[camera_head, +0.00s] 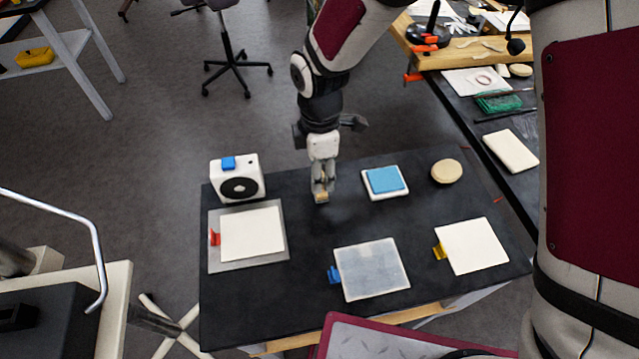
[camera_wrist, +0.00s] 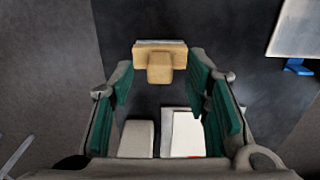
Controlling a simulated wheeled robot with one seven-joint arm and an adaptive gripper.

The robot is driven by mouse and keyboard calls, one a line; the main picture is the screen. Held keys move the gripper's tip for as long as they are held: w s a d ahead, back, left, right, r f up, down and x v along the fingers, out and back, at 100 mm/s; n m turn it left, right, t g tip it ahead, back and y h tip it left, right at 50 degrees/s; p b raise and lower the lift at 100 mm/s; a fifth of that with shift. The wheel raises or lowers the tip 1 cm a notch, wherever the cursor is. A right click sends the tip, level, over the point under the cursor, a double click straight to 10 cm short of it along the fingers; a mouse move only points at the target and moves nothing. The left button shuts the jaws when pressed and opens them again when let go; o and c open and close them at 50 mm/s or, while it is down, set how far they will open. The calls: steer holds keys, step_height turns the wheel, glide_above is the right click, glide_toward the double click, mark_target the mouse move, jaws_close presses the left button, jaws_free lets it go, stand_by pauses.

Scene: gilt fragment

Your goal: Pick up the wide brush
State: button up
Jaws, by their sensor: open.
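The wide brush (camera_wrist: 160,50) shows at the upper middle of the wrist view, with a pale wooden body and a short handle pointing toward me. In the head view only a small tan piece of it (camera_head: 321,198) shows below my gripper (camera_head: 322,185), at the back middle of the dark table. In the wrist view my gripper (camera_wrist: 160,82) is open, its green-padded fingers left and right of the brush handle with gaps on both sides. Whether the fingertips are level with the handle cannot be told.
On the dark table (camera_head: 300,310) are a white device with a blue button (camera_head: 237,179), a red-clipped sheet (camera_head: 252,233), a blue-clipped sheet (camera_head: 372,268), a yellow-clipped sheet (camera_head: 475,246), a blue pad (camera_head: 385,180) and a round tan disc (camera_head: 447,171). A cluttered bench stands at right.

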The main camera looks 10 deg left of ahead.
steer(key=shift+f, duration=1.05)
jaws_close()
steer(key=shift+r, duration=0.1)
steer(key=shift+r, duration=0.35)
step_height(320, 180, up, 3)
steer(key=shift+s+d+f+b, duration=0.1)
steer(key=shift+b, duration=0.2)
steer(key=s+d, duration=0.3)
steer(key=s, duration=0.4)
steer(key=s+d+r, duration=0.1)
steer(key=s+d, duration=0.2)
steer(key=s, duration=0.4)
steer(key=shift+d+r, duration=0.2)
steer(key=shift+d, duration=0.2)
steer(key=shift+s, duration=0.1)
